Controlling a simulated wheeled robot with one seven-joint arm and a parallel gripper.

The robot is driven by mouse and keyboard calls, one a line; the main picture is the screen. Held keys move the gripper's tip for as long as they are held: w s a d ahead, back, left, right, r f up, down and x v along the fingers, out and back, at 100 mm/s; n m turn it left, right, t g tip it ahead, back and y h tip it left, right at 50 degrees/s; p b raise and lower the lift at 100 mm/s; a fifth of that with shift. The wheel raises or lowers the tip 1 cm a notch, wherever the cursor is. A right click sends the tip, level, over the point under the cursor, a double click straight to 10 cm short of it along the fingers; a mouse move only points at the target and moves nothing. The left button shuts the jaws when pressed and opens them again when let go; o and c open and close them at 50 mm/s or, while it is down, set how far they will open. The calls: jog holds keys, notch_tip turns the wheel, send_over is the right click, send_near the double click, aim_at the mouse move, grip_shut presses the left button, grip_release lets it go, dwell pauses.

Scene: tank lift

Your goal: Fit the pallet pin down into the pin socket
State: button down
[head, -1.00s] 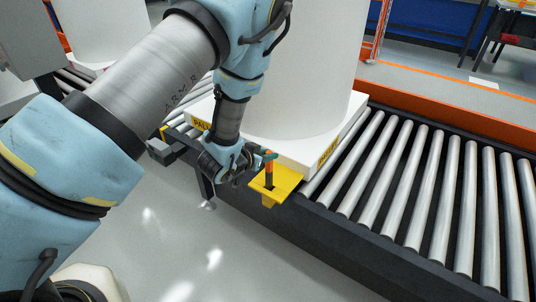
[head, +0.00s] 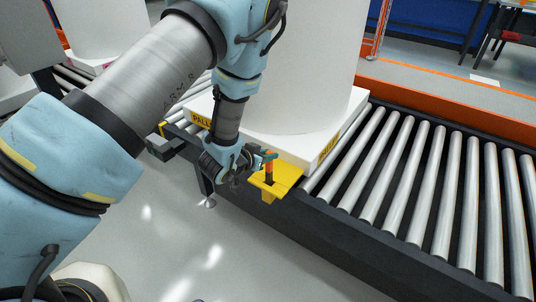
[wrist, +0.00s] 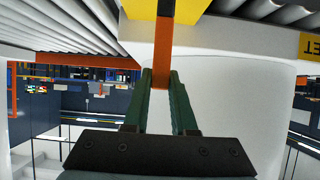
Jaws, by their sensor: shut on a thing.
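The pallet pin (head: 269,167) is orange with a dark lower part and stands roughly upright. My gripper (head: 266,158) is shut on its upper part; in the wrist view the green fingers (wrist: 160,88) close on the orange pin (wrist: 162,45) from both sides. The pin socket is in the yellow bracket (head: 287,177) at the corner of the white pallet. The dark lower part of the pin is at the bracket's top plate, over the opening. How deep its tip sits is hard to tell. The yellow bracket (wrist: 188,12) also shows behind the pin in the wrist view.
A large white tank (head: 300,70) stands on the white pallet (head: 308,160), on the roller conveyor (head: 405,180). The conveyor's dark side rail (head: 345,235) runs just below the bracket. Open grey floor (head: 250,255) lies in front.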

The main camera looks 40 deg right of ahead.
aim_at(267, 164)
jog(key=shift+f+b, duration=1.4)
jog(key=shift+f, duration=0.55)
jog(key=c, duration=0.6)
grip_release()
jog(key=shift+c, duration=0.2)
jog(key=v, duration=1.1)
jog(key=shift+w, duration=0.1)
